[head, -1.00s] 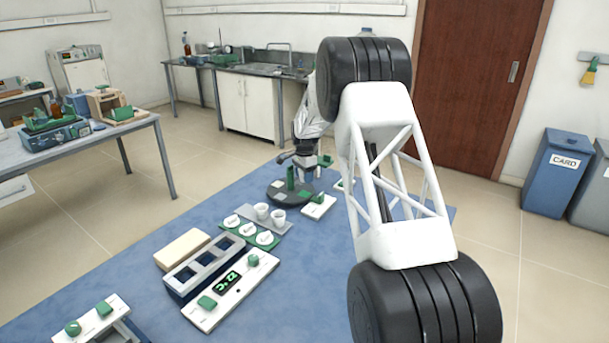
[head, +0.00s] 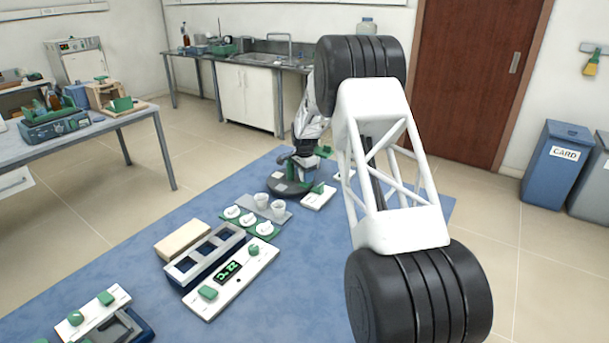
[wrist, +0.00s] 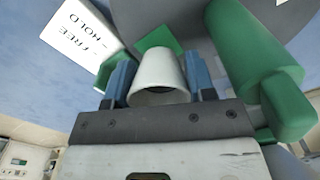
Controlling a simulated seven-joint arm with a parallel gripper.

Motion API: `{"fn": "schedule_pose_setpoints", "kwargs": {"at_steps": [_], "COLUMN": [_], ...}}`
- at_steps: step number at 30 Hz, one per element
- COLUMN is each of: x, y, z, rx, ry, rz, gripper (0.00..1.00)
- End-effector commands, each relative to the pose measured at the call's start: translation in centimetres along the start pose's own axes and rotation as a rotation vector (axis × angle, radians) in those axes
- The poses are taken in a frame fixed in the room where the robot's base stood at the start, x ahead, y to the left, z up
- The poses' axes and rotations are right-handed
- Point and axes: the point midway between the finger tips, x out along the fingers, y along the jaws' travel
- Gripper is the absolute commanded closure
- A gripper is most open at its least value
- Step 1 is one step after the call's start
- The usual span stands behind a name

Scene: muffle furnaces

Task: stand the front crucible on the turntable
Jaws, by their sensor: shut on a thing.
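My gripper (wrist: 159,88) is shut on a white crucible (wrist: 158,72), held between its two blue fingers in the wrist view. The grey turntable (wrist: 200,18) lies just beyond the crucible, with a green patch (wrist: 159,39) close to its rim. I cannot tell whether the crucible touches the turntable. In the head view the dark round turntable (head: 288,191) stands at the far part of the blue mat, with my gripper (head: 304,176) low over it. The held crucible cannot be made out there.
A green post (wrist: 240,50) rises close to the right of my gripper. A white FREE/HOLD box (wrist: 82,38) is at the left.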

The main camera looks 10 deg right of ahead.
Motion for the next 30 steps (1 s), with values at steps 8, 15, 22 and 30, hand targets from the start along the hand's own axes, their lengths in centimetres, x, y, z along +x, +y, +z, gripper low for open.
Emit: {"fn": "schedule_pose_setpoints", "kwargs": {"at_steps": [8,15,22,30], "x": [2.21,2.34,2.38,2.37], "y": [0.61,0.69,0.73,0.73], "z": [0.34,0.39,0.43,0.45], "rx": [0.0,0.0,0.0,-0.001], "ry": [-0.01,-0.011,-0.011,-0.011], "rz": [0.023,0.025,0.026,0.027], "gripper": [0.73,0.73,0.2,0.19]}}
